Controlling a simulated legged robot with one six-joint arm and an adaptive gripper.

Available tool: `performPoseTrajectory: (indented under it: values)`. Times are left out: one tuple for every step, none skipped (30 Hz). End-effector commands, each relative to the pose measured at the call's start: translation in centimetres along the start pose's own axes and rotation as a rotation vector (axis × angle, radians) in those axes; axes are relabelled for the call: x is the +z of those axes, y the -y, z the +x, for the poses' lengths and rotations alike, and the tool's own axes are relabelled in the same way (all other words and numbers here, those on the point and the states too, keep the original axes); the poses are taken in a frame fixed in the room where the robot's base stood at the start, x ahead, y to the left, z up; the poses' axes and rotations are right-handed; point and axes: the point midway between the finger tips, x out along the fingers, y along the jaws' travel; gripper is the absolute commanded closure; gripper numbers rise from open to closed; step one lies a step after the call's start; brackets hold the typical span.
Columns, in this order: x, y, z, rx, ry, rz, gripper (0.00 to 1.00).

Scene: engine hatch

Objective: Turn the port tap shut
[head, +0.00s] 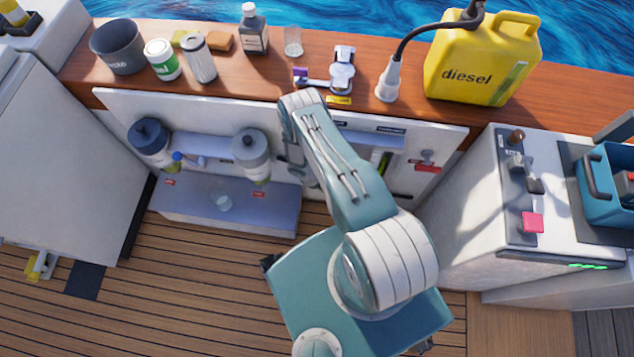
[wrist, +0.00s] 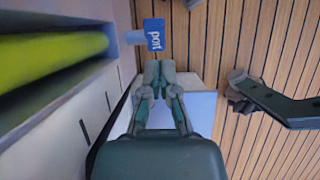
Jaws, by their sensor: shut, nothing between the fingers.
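The port tap shows in the wrist view as a blue tag lettered "port" (wrist: 155,36) with a pale blue stem on its left. It is just beyond the fingertips, near the top of the picture. My gripper (wrist: 159,68) is shut and empty, with its fingertips close below the tag. I cannot tell whether they touch it.
A yellow-green cylinder (wrist: 50,58) lies in a recess left of the gripper. A red tap (head: 426,167) is on the panel's right. Two filter bowls (head: 251,152) hang to the left. The wooden counter (head: 385,52) above bears a diesel can (head: 480,60), a cup and jars. The deck is open.

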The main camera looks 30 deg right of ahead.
Motion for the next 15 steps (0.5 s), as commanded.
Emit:
performPoseTrajectory:
  values:
    - [0.5,0.0,0.8,-0.003,0.001,0.003,1.00]
    - [0.6,0.1,1.2,-0.003,0.001,0.003,1.00]
    - [0.8,0.0,1.7,-0.002,0.001,0.003,1.00]
    - [0.9,0.0,2.0,-0.001,0.000,0.003,1.00]
    - [1.0,0.0,2.2,-0.001,0.000,0.002,1.00]
    - [1.1,0.0,2.5,-0.001,0.001,0.002,1.00]
    - [1.2,0.0,2.7,-0.001,0.001,0.002,1.00]
    - [1.2,0.0,2.8,-0.001,0.001,0.001,1.00]
    - [1.3,0.0,2.9,0.000,0.000,0.001,1.00]
    - [1.3,0.0,2.9,0.000,0.000,0.001,1.00]
    - [1.3,0.0,2.9,0.000,0.000,0.001,1.00]
    - [1.3,-0.1,2.9,0.001,0.000,0.001,1.00]
    - [1.3,-0.1,2.9,0.001,0.000,0.001,1.00]
    - [1.3,-0.1,2.9,0.001,0.000,0.001,1.00]
    - [1.3,-0.1,2.9,0.001,0.000,0.001,1.00]
